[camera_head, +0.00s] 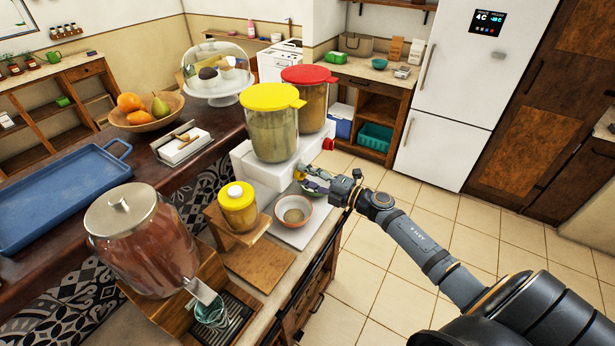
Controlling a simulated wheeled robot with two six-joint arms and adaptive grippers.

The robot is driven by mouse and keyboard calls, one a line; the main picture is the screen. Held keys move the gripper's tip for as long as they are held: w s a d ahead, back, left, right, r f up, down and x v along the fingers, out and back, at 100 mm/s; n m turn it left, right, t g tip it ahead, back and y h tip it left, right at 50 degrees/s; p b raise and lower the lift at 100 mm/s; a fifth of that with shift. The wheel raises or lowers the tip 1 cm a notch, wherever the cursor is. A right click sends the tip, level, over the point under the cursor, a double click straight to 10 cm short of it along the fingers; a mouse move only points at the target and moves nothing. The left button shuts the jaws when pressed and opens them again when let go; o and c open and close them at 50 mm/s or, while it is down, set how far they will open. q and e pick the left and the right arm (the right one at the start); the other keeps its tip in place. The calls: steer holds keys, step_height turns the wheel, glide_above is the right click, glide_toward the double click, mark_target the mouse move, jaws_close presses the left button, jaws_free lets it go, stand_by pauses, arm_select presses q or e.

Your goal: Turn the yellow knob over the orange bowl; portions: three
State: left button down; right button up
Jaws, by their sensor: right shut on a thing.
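The dispenser with the yellow lid (272,97) stands on a white base, with brownish contents showing through its clear body. Its yellow knob (300,173) shows low on the front of that base. My right gripper (311,179) reaches in from the right and is shut on the yellow knob, partly hiding it. The orange bowl (306,222) stands below and left of the gripper on a pale tray. Its inside looks greyish brown; I cannot tell how much it holds. My left gripper is not in view.
A dispenser with a red lid (309,75) and red knob (328,144) stands just behind. A yellow-lidded jar (238,208) on a wooden stand is left of the bowl. A drink dispenser (143,240) stands front left. The tiled floor (450,235) at right is open.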

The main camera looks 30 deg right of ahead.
steer(key=o, duration=1.2)
steer(key=shift+v, duration=6)
steer(key=shift+c, duration=0.2)
